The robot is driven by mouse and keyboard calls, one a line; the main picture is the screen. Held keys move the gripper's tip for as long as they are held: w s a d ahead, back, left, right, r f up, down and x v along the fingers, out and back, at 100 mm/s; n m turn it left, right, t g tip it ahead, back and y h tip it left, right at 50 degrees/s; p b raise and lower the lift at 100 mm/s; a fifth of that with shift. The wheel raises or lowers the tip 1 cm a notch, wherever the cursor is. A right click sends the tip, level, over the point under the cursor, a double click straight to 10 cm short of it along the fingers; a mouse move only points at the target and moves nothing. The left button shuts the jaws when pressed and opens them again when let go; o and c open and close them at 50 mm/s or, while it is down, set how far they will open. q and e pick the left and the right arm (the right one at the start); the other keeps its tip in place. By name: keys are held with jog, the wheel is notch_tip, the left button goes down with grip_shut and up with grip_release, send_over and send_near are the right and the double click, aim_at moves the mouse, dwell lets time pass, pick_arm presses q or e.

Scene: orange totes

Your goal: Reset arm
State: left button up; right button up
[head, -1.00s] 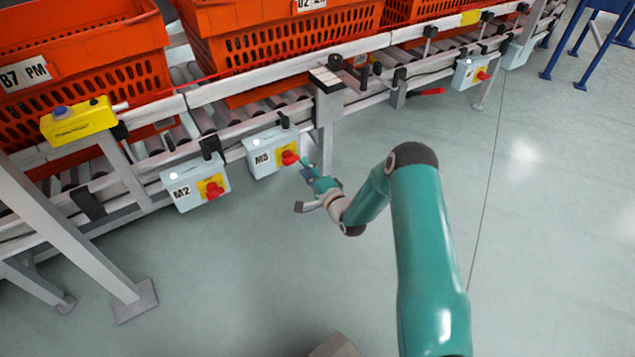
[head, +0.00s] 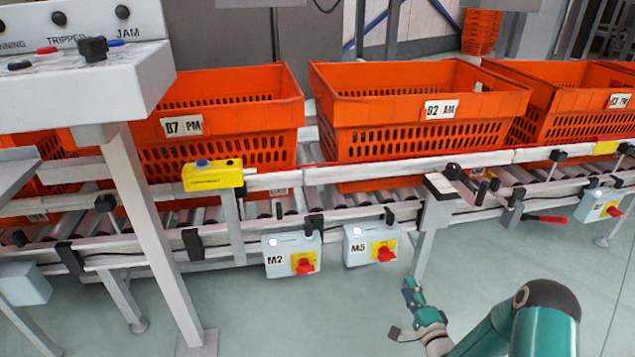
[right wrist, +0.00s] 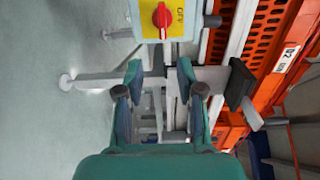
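My right gripper (head: 403,309) is low in front of the conveyor in the head view, below and to the right of the M5 switch box (head: 358,245). It looks clear of the box. The right wrist view shows my right gripper (right wrist: 160,78) with its two fingers spread and nothing between them. A red rotary knob (right wrist: 162,15) on a yellow plate marked OFF is just beyond the fingers there. The M5 box's red knob (head: 386,254) shows in the head view. My left gripper is out of view.
The M2 switch box (head: 278,262) hangs left of M5. Orange totes (head: 340,125) stand on the roller conveyor. A yellow box (head: 213,176) is on the rail. A grey control panel (head: 80,85) stands at left. Floor right of the conveyor leg (head: 428,240) is open.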

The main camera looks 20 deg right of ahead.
jog(key=w+a+r+n+y+p, duration=0.1)
jog(key=w+a+r+y, duration=0.15)
jog(key=a, duration=0.35)
jog(key=w+a+r+n+y+p, duration=0.1)
jog(key=a+r, duration=0.2)
jog(key=a, duration=0.2)
jog(key=s+a+f+n+g+y+p, duration=0.1)
jog(key=a+f+n+g, duration=0.1)
jog(key=a, duration=0.4)
jog(key=s+a+f+n+g+y, duration=0.1)
jog(key=s+a+f+g, duration=0.1)
jog(key=a, duration=0.4)
jog(key=s+a+f+n+g, duration=0.2)
jog(key=s+f+n+g, duration=0.15)
jog(key=s, duration=0.45)
jog(key=s+a+f+n+g, duration=0.3)
jog(key=s+n+g, duration=0.2)
jog(key=s, duration=0.4)
jog(key=s+a+f+n+g, duration=0.25)
jog(key=s+n+g, duration=0.2)
jog(key=s, duration=0.35)
notch_tip(320, 180, up, 37)
jog(key=p, duration=3.9)
jog(key=shift+d+y, duration=0.25)
jog(key=shift+y, duration=0.1)
